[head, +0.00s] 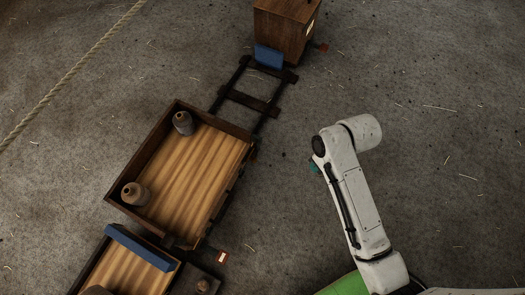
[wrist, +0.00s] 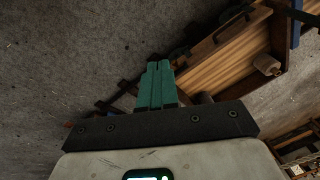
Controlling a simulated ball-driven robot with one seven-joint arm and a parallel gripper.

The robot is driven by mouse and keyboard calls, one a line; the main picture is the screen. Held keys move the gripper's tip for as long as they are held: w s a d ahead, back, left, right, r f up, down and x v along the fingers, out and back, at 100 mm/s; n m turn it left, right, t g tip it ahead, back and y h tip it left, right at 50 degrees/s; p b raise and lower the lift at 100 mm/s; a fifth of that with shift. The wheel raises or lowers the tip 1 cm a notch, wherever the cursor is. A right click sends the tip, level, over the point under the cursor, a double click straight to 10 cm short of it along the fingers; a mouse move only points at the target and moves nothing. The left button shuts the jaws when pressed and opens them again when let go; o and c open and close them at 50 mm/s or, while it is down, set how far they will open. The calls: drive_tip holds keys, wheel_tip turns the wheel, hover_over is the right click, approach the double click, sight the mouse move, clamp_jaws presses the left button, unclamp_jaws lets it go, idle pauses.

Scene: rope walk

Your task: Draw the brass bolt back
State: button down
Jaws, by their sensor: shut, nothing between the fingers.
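I cannot make out a brass bolt in either view. In the wrist view my gripper (wrist: 158,66) has its green fingers shut together with nothing between them. The fingers point toward the dark side of a wooden cart (wrist: 225,62), apparently short of it; the exact gap cannot be told. In the head view only a bit of teal finger (head: 314,168) shows beside my white arm, to the right of the cart (head: 209,155). The rest of the gripper is hidden behind the arm.
Two brown jugs (head: 183,123) (head: 134,193) stand in the cart. Dark rails (head: 228,92) lead up to a wooden box (head: 286,28) with a blue panel (head: 269,57). Another cart with a blue board (head: 141,247) is at lower left. A rope (head: 70,76) crosses upper left. The floor at right is clear.

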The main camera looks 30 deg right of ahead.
drive_tip(key=w+d+f+n+t+y+b, duration=0.1)
drive_tip(key=w+f+y+b, duration=0.1)
drive_tip(key=w+f+b, duration=0.7)
drive_tip(key=w+d+f+n+y+b, duration=0.1)
drive_tip(key=w+f+n+y+b, duration=0.1)
drive_tip(key=w+f+b, duration=0.8)
wheel_tip(320, 180, down, 5)
drive_tip(key=shift+d+r+t+y, duration=0.1)
drive_tip(key=shift+d+t+y, duration=0.2)
drive_tip(key=shift+t+y, duration=0.15)
drive_tip(key=w+a+f+b, duration=0.1)
drive_tip(key=a+f+b, duration=0.4)
drive_tip(key=a+f, duration=0.2)
drive_tip(key=shift+w+a+f, duration=0.15)
drive_tip(key=shift+w+a, duration=0.05)
drive_tip(key=shift+a, duration=1.15)
